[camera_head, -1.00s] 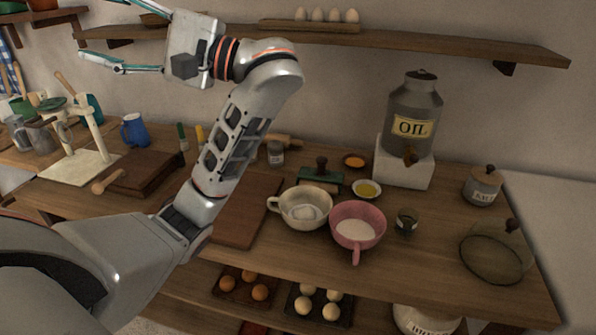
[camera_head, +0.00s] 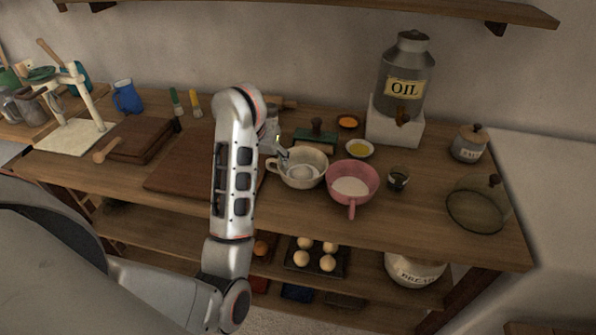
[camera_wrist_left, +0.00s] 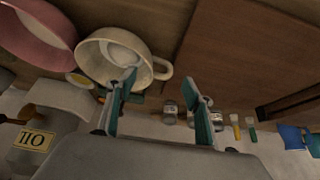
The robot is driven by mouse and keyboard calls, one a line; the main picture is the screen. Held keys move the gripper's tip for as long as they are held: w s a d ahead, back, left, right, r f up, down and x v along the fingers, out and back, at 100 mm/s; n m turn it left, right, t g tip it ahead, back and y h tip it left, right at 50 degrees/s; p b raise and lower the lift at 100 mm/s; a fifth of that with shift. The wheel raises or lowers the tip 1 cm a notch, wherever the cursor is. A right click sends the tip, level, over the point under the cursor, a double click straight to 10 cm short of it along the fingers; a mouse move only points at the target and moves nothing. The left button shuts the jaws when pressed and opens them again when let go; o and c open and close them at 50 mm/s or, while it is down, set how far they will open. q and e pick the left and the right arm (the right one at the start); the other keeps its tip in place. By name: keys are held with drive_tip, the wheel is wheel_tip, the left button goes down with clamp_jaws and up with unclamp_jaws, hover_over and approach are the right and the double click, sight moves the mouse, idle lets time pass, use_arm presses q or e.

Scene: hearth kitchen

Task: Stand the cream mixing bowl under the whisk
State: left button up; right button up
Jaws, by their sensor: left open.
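The cream mixing bowl (camera_head: 312,180) stands upright on the counter, its loop handle pointing left, with something pale inside. In the left wrist view the bowl (camera_wrist_left: 90,49) is at upper left. My left gripper (camera_head: 281,153) is at the handle side of the bowl, mostly hidden behind my forearm. In the left wrist view its open fingers (camera_wrist_left: 161,80) appear on either side of the handle, and nothing is held; I cannot tell whether they touch it. A cream stand (camera_head: 86,92) with a pale base is at the far left; I cannot make out the whisk clearly.
A pink bowl (camera_head: 366,185) sits close to the right of the cream bowl. A small yellow dish (camera_head: 360,149) and a green-based tool (camera_head: 316,136) are behind. A brown board (camera_head: 180,172) and a dark wooden block (camera_head: 141,139) lie leftward. The oil urn (camera_head: 404,84) stands at back right.

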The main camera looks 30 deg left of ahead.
use_arm(q)
drive_tip(key=shift+a+b+x, duration=0.15)
drive_tip(key=shift+b+x, duration=0.05)
drive_tip(key=shift+x, duration=1.55)
drive_tip(key=shift+a+b+x, duration=0.15)
drive_tip(key=shift+b+x, duration=0.05)
drive_tip(key=shift+x, duration=1.55)
drive_tip(key=shift+w+r, duration=0.15)
clamp_jaws()
